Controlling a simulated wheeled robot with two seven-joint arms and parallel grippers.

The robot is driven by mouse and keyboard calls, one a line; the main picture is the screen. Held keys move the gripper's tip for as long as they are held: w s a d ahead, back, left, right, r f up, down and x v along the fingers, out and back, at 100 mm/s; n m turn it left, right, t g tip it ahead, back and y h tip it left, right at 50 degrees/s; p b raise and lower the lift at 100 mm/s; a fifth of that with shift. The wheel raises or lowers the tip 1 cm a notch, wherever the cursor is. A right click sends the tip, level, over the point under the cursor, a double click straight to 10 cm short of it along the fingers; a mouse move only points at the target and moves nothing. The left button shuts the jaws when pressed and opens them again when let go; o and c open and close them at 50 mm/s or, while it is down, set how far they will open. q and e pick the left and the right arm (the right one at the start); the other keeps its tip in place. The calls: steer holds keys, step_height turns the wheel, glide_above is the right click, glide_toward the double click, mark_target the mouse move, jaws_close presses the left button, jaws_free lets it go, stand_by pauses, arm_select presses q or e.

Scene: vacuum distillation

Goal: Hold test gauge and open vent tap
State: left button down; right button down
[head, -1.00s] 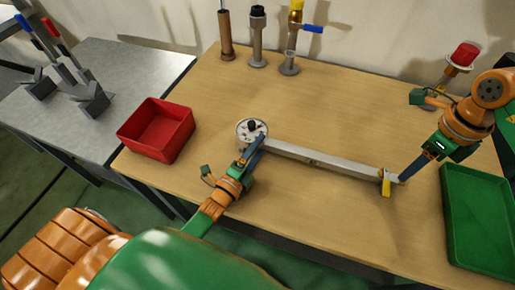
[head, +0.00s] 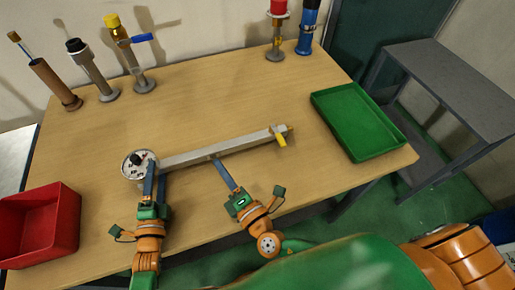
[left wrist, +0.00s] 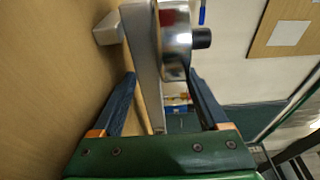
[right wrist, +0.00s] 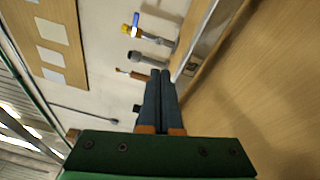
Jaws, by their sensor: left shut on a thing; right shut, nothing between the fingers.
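The test gauge (head: 138,166) is a round, white-faced dial with a black knob at the left end of a grey metal bar lying on the table. The vent tap's yellow lever (head: 280,139) is at the bar's right end and points across the bar, towards me. My left gripper (head: 155,168) is shut on the gauge end; the left wrist view shows the gauge's shiny side (left wrist: 176,40) and the bar (left wrist: 142,45) between its fingers. The exact contact is unclear. My right gripper (head: 218,164) is shut and empty beside the bar's middle, away from the lever.
A red bin (head: 40,225) is at the left and a green tray (head: 357,122) at the right. Several upright fittings, including one with a blue lever (head: 142,38), line the back edge. A grey side table (head: 450,80) stands right. The table behind the bar is clear.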

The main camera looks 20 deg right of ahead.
steer(key=s+d+m+h, duration=0.2)
steer(key=d+m+h, duration=0.1)
steer(key=s+d+f+m+h, duration=0.1)
steer(key=s+d+m+h, duration=0.1)
steer(key=s+d+h, duration=0.1)
steer(key=s+d+m+h, duration=0.3)
steer(key=shift+f+m, duration=0.2)
steer(key=shift+m, duration=0.1)
glide_toward(278, 135)
steer(key=w+a, duration=0.4)
steer(key=w, duration=0.1)
steer(key=shift+w+a+f, duration=0.25)
steer(key=shift+f, duration=0.15)
steer(key=d, duration=0.2)
steer(key=shift+d+f, duration=0.1)
steer(key=shift+d, duration=0.9)
